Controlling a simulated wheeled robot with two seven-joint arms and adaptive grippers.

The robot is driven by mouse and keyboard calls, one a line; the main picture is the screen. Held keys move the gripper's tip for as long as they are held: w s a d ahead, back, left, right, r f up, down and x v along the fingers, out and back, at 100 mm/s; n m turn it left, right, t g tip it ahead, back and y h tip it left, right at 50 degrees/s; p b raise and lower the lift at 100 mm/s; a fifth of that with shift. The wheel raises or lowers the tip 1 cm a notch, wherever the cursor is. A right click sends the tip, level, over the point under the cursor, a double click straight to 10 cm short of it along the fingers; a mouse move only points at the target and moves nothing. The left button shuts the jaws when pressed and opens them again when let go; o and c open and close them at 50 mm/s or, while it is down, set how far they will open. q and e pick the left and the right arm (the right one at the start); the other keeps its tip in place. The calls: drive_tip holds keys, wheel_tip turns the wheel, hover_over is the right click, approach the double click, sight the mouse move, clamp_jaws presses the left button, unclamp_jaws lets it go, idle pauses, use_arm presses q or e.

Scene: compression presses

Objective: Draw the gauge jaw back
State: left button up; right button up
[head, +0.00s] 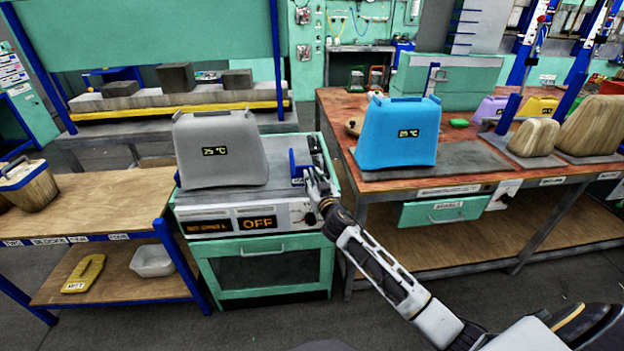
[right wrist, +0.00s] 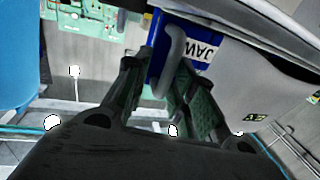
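The gauge jaw is a small blue block (head: 297,166) on the right side of the grey and green press, beside the grey container (head: 221,150). In the right wrist view the jaw (right wrist: 160,45) carries a white label reading "JAW" and a curved grey handle (right wrist: 172,60). My right gripper (head: 311,180) is at the jaw. In the right wrist view its fingers (right wrist: 163,85) are apart, one on each side of the handle; I see no clear grip on it. My left gripper is not in view.
The press front (head: 258,222) shows "OFF" on its display, and the grey container reads 25 °C. A blue container (head: 397,132) stands on the wooden bench to the right, close to my right arm. A low wooden shelf unit (head: 95,204) stands at left.

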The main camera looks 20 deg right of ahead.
drive_tip(key=s+a, duration=0.1)
drive_tip(key=s, duration=1.1)
idle(1.1)
idle(0.5)
